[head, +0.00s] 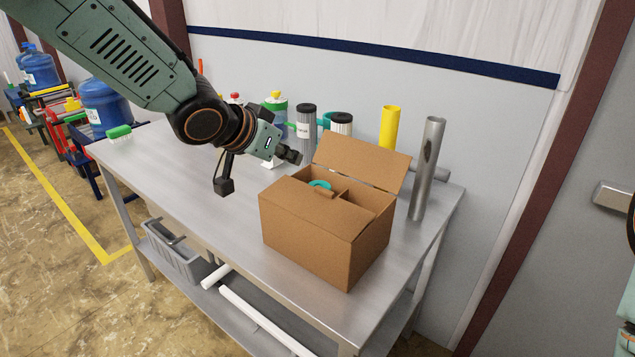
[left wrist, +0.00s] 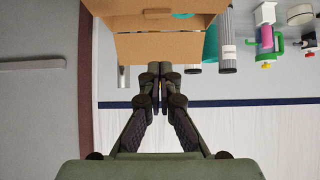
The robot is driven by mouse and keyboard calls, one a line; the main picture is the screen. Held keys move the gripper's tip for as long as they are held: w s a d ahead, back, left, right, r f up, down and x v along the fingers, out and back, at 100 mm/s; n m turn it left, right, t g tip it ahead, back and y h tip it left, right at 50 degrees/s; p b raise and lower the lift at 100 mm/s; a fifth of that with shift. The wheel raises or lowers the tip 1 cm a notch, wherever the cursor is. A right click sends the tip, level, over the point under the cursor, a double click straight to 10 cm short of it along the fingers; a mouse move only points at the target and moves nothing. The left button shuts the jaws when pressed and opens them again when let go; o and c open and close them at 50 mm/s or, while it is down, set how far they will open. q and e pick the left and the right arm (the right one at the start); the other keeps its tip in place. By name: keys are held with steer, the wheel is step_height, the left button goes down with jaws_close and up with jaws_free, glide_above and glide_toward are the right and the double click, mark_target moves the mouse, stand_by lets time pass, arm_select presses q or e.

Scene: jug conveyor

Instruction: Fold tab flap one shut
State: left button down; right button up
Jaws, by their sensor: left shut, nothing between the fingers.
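An open brown cardboard box (head: 305,234) stands on the metal table. Its large back flap (head: 362,158) is raised and leans outward. I cannot tell which is tab flap one. A teal item (head: 320,184) and a cardboard divider show inside. My left gripper (head: 294,157) is shut and empty, just left of the raised flap and above the box's back left corner. In the left wrist view its closed fingertips (left wrist: 165,72) overlap the edge of a cardboard flap (left wrist: 165,47). My right gripper is not in view.
Filter cartridges (head: 306,122), a spray-type bottle (head: 277,102), a yellow tube (head: 389,127) and a steel tube (head: 426,168) stand behind the box. A green brush (head: 118,132) lies at the table's left end. The table's left front part is clear.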

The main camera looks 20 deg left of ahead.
arm_select(q)
glide_above(323, 192)
steer(key=s+a, duration=0.1)
steer(key=s, duration=0.1)
step_height(323, 192, down, 6)
steer(key=shift+a+f, duration=0.1)
steer(key=shift+a, duration=0.05)
steer(key=f, duration=0.1)
steer(key=f+b, duration=0.1)
steer(key=f, duration=0.1)
steer(key=shift+w+d, duration=0.1)
steer(key=shift+d, duration=0.2)
steer(key=shift+w+d+f+b, duration=0.15)
steer(key=shift+w+f+b, duration=0.05)
steer(key=shift+f+b, duration=0.1)
steer(key=shift+w+f, duration=0.35)
steer(key=shift+f, duration=0.05)
steer(key=shift+s+a+r, duration=0.1)
steer(key=shift+s+a, duration=0.1)
steer(key=shift+a, duration=0.05)
steer(key=shift+s+d+r, duration=0.1)
steer(key=shift+s, duration=0.15)
steer(key=shift+w+d+f, duration=0.1)
steer(key=shift+w+f, duration=0.15)
steer(key=shift+f, duration=0.2)
steer(key=shift+w+d+f, duration=0.1)
steer(key=shift+w+f, duration=0.15)
steer(key=shift+f, duration=0.2)
steer(key=shift+s+a, duration=0.1)
steer(key=shift+s, duration=0.1)
